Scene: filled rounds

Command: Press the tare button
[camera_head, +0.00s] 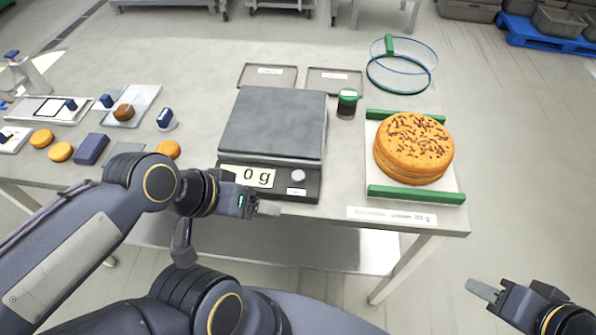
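The scale (273,124) stands on the table with a bare dark grey top plate, and its display (247,176) reads 0 g. On its front panel, right of the display, is a round pale button (298,176) with a small white label (296,191) below it; the label's text is too small to read. My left gripper (267,208) is just in front of the scale's front panel, left of and below the button and apart from it. Its fingers show as one narrow tip, shut and empty. My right gripper (482,290) is at lower right, off the table, also shut and empty.
Right of the scale are a green-lidded jar (347,103) and a round cake (413,147) on a white board (453,183) with green bars. A blue-rimmed round hoop (402,75) and two flat trays (268,77) (334,81) lie behind. Small cakes (60,151) are at left.

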